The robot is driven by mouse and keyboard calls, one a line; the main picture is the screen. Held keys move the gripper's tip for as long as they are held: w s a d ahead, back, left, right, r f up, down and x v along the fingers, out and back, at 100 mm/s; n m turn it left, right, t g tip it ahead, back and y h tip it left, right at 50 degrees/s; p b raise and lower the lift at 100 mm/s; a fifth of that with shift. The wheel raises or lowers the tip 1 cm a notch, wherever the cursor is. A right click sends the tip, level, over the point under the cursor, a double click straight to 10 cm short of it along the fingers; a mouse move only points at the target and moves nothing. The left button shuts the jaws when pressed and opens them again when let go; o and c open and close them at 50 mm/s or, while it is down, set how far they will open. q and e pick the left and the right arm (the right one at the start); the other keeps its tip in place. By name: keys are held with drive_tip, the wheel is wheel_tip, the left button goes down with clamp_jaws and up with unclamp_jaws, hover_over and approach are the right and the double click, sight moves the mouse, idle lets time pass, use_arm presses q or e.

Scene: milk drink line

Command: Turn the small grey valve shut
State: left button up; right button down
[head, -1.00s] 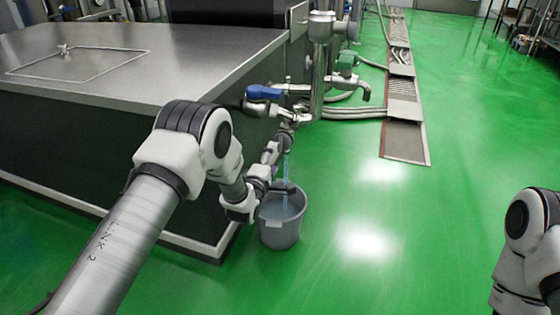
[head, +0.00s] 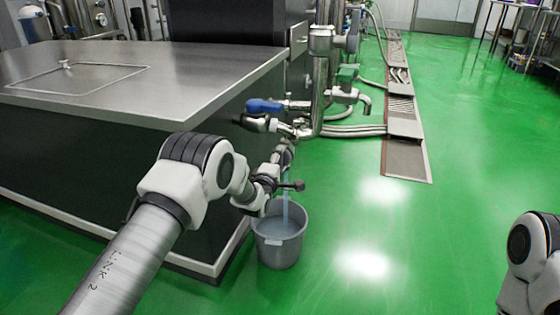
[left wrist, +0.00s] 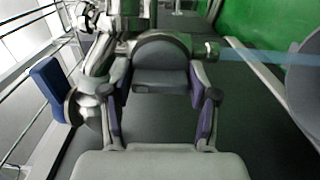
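The small grey valve (head: 286,153) is at the low outlet by the tank's corner, partly hidden by my left arm in the head view. Its grey handle (left wrist: 160,82) shows in the left wrist view. My left gripper (left wrist: 158,92) is open, with one finger on each side of the handle. Whether the pads touch it I cannot tell. In the head view the left gripper (head: 279,167) is small and close under the outlet. A pale blue stream (head: 286,205) falls from the outlet into a grey bucket (head: 279,252). My right gripper is out of view.
The blue handle (left wrist: 49,90) is left of my gripper in the wrist view. The green floor (head: 350,215) right of the bucket is clear.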

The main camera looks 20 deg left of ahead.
use_arm(q)
drive_tip(key=shift+m, duration=0.3)
drive_tip(key=m+p, duration=0.2)
drive_tip(key=m, duration=0.1)
drive_tip(key=shift+r, duration=0.15)
drive_tip(key=m+p, duration=0.1)
drive_tip(key=m, duration=0.3)
drive_tip(key=shift+m+p, duration=0.4)
drive_tip(key=m+p, duration=0.1)
drive_tip(key=m, duration=0.3)
drive_tip(key=shift+m, duration=0.3)
drive_tip(key=m+p, duration=0.1)
drive_tip(key=m, duration=0.3)
drive_tip(key=shift+m, duration=0.4)
drive_tip(key=o, duration=1)
